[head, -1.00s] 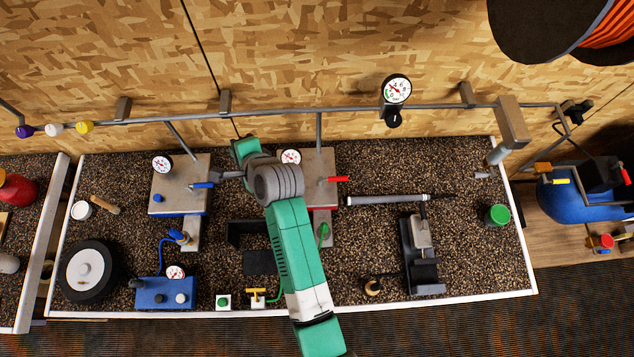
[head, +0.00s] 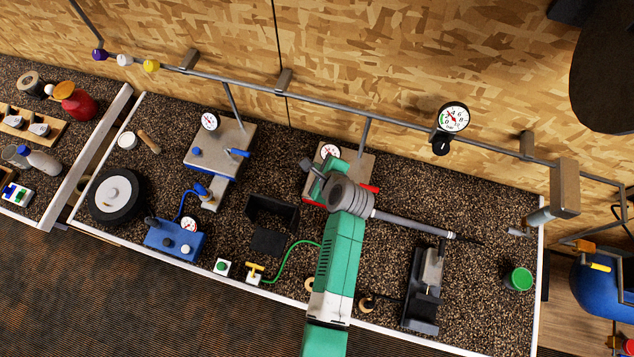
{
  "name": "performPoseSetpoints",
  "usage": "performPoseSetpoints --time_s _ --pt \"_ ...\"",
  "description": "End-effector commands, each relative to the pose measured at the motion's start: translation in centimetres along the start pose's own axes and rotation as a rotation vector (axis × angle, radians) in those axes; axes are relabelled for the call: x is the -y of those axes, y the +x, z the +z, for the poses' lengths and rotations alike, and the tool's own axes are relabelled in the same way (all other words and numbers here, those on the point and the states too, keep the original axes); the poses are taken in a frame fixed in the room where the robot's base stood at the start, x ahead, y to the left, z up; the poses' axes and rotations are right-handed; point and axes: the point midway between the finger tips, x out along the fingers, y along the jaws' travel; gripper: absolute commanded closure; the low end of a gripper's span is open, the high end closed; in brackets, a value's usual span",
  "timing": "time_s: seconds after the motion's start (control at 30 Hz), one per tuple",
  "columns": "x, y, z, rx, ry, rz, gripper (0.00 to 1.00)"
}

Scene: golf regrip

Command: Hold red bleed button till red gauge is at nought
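The red gauge (head: 330,152) is a small white dial at the back left of the right-hand grey plate (head: 357,166); its needle is too small to read. A red lever (head: 370,189) shows at this plate's right side, partly behind my arm. I cannot make out the red bleed button; my wrist covers the front left of the plate. A bit of red (head: 308,198) shows beside my wrist. My gripper (head: 307,166) is over the left edge of this plate, just left of and below the gauge. Its fingers are too small to tell open from shut.
A matching plate (head: 232,136) with a blue button (head: 197,152), blue lever (head: 238,153) and gauge (head: 209,121) stands to the left. A larger gauge (head: 453,117) hangs on the rail above. A black vise (head: 425,290) stands front right.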

Motion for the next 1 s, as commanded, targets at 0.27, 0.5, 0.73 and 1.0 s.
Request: performPoseSetpoints --time_s 0.27,0.5,0.73,1.0 --pt "-1.9 2.5 -1.9 0.000 0.000 0.000 1.00" --pt "-3.5 4.7 -3.5 -0.001 0.001 0.001 1.00" --pt "-4.3 5.9 -4.3 0.000 -0.001 0.001 1.00" --pt "-4.2 5.8 -4.2 0.000 -0.001 0.000 1.00"
